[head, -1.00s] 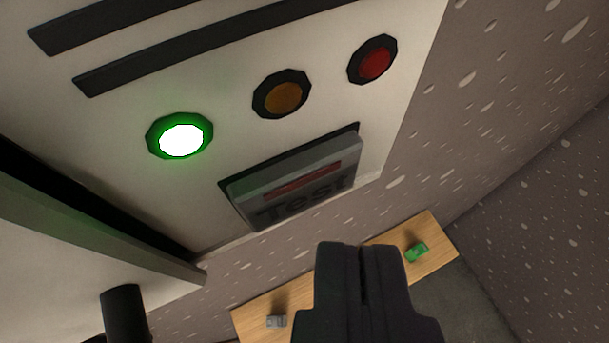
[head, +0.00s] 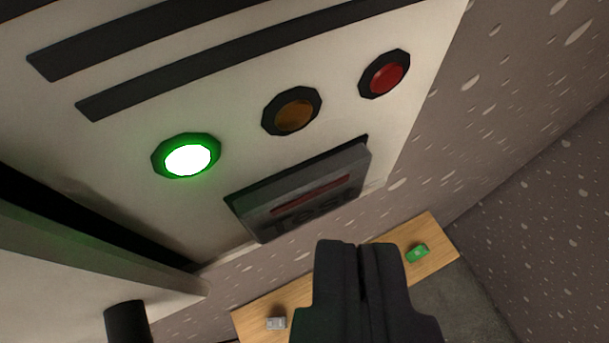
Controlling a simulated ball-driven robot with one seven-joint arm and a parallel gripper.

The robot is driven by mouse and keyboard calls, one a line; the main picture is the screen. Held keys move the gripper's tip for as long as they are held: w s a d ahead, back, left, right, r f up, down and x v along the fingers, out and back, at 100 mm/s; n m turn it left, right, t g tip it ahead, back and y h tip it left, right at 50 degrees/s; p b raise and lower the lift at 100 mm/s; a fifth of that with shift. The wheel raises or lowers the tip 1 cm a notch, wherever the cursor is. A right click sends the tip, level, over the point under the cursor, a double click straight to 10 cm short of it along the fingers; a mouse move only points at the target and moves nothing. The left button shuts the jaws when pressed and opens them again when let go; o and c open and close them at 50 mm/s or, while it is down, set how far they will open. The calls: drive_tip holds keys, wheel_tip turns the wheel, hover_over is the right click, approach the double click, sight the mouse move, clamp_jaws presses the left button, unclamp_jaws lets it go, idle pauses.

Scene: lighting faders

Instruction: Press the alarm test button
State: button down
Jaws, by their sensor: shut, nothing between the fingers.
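The alarm test button (head: 306,197) is a dark grey rectangular block with a red stripe and the word "Test". It sits on the light panel (head: 225,215), below a row of round lamps. My gripper (head: 359,245) is shut and empty. In the picture its tips are just below and right of the button's lower edge, with a small gap between them. I cannot tell how far the tips are from the panel in depth.
A green lamp (head: 188,160) is lit; an amber lamp (head: 292,111) and a red lamp (head: 384,74) look unlit. A light box edge with a black knob (head: 127,321) stands at lower left. A wooden shelf (head: 433,235) below holds a green item (head: 417,253) and a grey item (head: 276,323).

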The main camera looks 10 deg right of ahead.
drive_tip(key=shift+w+a+r+b, duration=0.15)
drive_tip(key=shift+w+r+b, duration=0.1)
drive_tip(key=shift+r+b, duration=0.1)
idle(1.5)
drive_tip(key=shift+s+f, duration=0.15)
drive_tip(key=shift+f, duration=0.25)
drive_tip(key=shift+s+d, duration=0.3)
drive_tip(key=shift+s, duration=0.45)
drive_tip(key=shift+s+d, duration=0.25)
drive_tip(key=shift+s, duration=0.5)
drive_tip(key=shift+s+d, duration=0.3)
drive_tip(key=shift+s, duration=0.45)
drive_tip(key=shift+f+b, duration=0.1)
drive_tip(key=shift+b, duration=0.2)
drive_tip(key=s+a+f+n+t+y+b, duration=0.1)
drive_tip(key=f+b, duration=0.5)
drive_tip(key=b, duration=1)
drive_tip(key=s+a+f+n+t+y+b, duration=0.2)
drive_tip(key=s+a+f+t+b, duration=0.2)
drive_tip(key=b, duration=1.3)
drive_tip(key=s+a+f, duration=0.1)
drive_tip(key=s+a, duration=0.1)
drive_tip(key=shift+s+a+f, duration=0.3)
drive_tip(key=shift+s+f, duration=0.05)
drive_tip(key=shift+s, duration=0.05)
